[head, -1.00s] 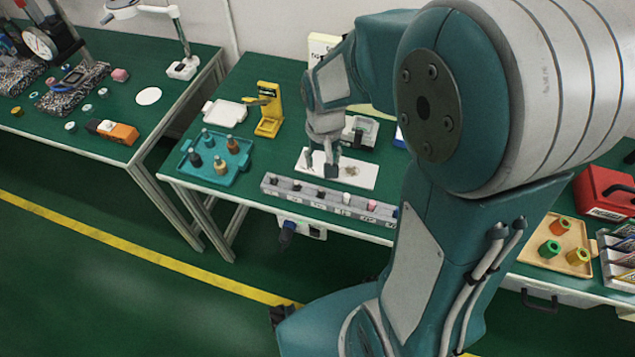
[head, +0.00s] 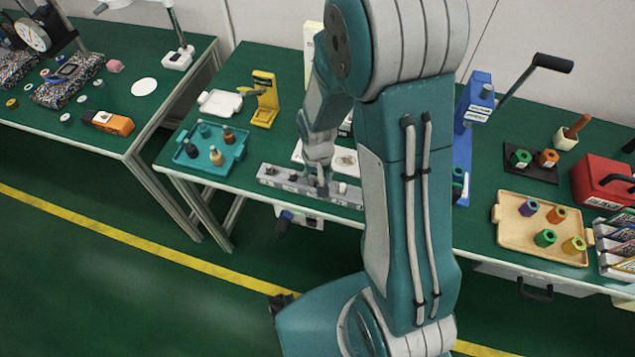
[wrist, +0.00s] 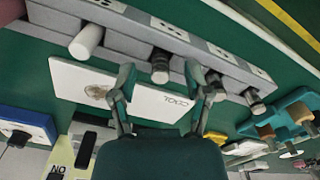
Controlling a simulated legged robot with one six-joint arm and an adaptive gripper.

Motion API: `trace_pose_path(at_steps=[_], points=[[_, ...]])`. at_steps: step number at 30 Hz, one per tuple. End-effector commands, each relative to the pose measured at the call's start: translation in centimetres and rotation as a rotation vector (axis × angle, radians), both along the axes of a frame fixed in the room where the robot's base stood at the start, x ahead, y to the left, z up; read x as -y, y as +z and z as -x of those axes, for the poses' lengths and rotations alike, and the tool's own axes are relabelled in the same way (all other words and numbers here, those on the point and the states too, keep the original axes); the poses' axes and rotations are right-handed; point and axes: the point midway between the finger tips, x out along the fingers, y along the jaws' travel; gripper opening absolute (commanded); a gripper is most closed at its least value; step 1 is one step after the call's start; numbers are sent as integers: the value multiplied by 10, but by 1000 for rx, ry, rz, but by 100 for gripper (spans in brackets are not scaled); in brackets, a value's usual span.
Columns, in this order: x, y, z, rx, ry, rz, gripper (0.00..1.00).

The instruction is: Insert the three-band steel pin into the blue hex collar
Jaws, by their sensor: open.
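My gripper (head: 322,185) is over the grey slotted rack (head: 345,198) at the front of the middle table. In the wrist view my gripper (wrist: 160,75) is open, its fingers apart on either side of a dark, ridged pin (wrist: 160,66) standing in the rack (wrist: 205,48). This looks like a banded steel pin, but its bands are too small to count. A white pin (wrist: 86,41) and another dark pin (wrist: 251,96) stand to its sides. A blue-purple hex collar (head: 529,207) sits on the wooden tray (head: 510,235) at the right.
Orange (head: 557,215), green (head: 545,238) and yellow (head: 573,246) collars share the wooden tray. A blue lever press (head: 475,110) stands behind it, left of a red case (head: 605,182). A teal tray (head: 195,168) with several pegs and a yellow stand (head: 265,100) are at the left.

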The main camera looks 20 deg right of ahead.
Motion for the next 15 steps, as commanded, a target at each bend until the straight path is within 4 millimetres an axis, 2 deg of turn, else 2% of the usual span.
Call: trace_pose_path(at_steps=[3,9,10,11,12,14,15], points=[[0,-8,0,-1,0,0,63],[0,-8,0,1,0,0,63],[0,-8,0,1,0,0,58],[0,-8,0,1,0,0,45],[0,-8,0,1,0,0,27],[0,-8,0,1,0,0,0],[0,-8,0,1,0,0,0]])
